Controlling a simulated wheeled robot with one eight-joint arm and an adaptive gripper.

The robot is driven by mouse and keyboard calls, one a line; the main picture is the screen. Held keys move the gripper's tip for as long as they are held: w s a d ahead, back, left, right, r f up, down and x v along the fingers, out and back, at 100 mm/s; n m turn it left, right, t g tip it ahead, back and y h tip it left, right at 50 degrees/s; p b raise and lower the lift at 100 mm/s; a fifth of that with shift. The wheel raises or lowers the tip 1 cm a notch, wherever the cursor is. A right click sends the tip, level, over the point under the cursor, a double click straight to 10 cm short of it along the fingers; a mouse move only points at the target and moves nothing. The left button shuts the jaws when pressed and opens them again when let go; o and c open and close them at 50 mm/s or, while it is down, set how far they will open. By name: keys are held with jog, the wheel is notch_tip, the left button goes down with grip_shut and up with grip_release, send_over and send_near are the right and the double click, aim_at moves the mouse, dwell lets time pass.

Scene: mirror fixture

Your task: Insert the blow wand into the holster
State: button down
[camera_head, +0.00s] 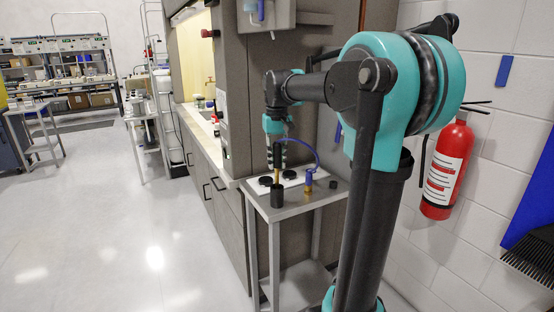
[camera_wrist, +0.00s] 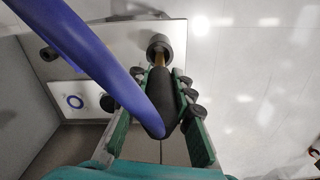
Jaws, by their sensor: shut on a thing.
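My gripper (camera_head: 277,158) is shut on the blow wand (camera_wrist: 162,96), gripping its dark handle between its green-sided fingers. The wand points down, with its brass stem (camera_head: 277,176) directly above the black cylindrical holster (camera_head: 277,197) on the small grey table. In the wrist view the stem meets the mouth of the holster (camera_wrist: 160,43). The stem's tip is hidden, and I cannot tell how deep it sits. A blue hose (camera_wrist: 85,50) arches from the wand to a blue fitting (camera_head: 309,178) on the table.
The grey table (camera_head: 325,195) has a white panel with black round parts (camera_head: 289,174) behind the holster. A cabinet (camera_head: 225,205) stands close at the left. A red fire extinguisher (camera_head: 446,170) hangs on the wall at the right.

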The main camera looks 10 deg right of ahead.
aim_at(277, 144)
jog(key=shift+f, duration=3.5)
jog(key=c, duration=1.2)
grip_release()
notch_tip(277, 144, up, 12)
jog(key=shift+r, duration=0.1)
